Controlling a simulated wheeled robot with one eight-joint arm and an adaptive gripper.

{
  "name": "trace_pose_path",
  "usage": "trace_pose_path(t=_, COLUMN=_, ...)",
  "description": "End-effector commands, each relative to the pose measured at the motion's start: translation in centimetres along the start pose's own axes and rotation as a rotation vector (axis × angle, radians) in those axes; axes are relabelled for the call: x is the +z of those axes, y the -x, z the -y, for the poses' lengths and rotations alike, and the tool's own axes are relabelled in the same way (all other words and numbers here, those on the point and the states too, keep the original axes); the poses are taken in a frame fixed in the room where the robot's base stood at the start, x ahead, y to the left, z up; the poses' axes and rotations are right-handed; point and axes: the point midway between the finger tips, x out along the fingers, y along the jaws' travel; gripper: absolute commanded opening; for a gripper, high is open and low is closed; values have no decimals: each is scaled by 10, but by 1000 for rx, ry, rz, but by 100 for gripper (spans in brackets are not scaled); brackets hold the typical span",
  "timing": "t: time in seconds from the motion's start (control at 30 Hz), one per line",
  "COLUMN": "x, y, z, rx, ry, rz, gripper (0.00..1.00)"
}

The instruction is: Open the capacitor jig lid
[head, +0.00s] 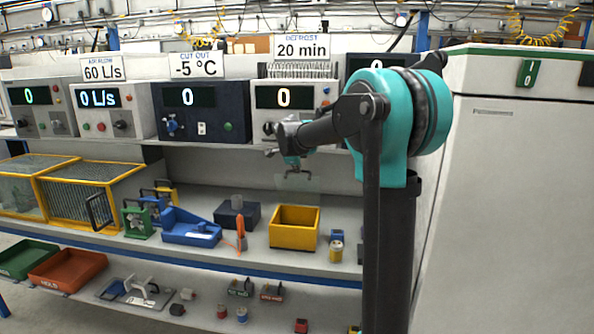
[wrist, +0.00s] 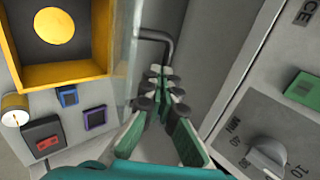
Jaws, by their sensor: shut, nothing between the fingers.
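The capacitor jig appears to be the yellow open-topped box (head: 293,240) on the middle shelf; the wrist view shows it at upper left (wrist: 95,75), with a round yellow shape inside. A clear panel, apparently its lid (wrist: 127,55), stands raised along the box's right side in the wrist view. A dark bent handle (wrist: 165,36) is at the panel's edge. In the head view the lid (head: 284,182) shows faintly above the box. My gripper (wrist: 161,72) is shut and empty, just below the handle; I cannot tell whether they touch. It also shows in the head view (head: 293,160).
A control unit with a dial (wrist: 267,157) and green button (wrist: 304,85) is close on the gripper's right. A blue fixture (head: 190,230) and an orange-handled tool (head: 240,232) stand left of the box. Small parts, including a yellow spool (head: 336,250), lie at right.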

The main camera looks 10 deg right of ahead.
Motion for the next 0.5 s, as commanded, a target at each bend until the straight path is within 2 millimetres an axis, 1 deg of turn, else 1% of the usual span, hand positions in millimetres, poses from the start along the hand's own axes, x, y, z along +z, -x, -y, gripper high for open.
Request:
trace_pose_path(t=0.1, x=-1, y=-9, z=13, rx=74, ry=-4, rz=-2, gripper=0)
trace_pose_path(t=0.23, x=-1, y=-18, z=24, rx=153, ry=-2, rz=-1, gripper=0)
trace_pose_path(t=0.5, x=0, y=-25, z=31, rx=231, ry=0, rz=2, gripper=0)
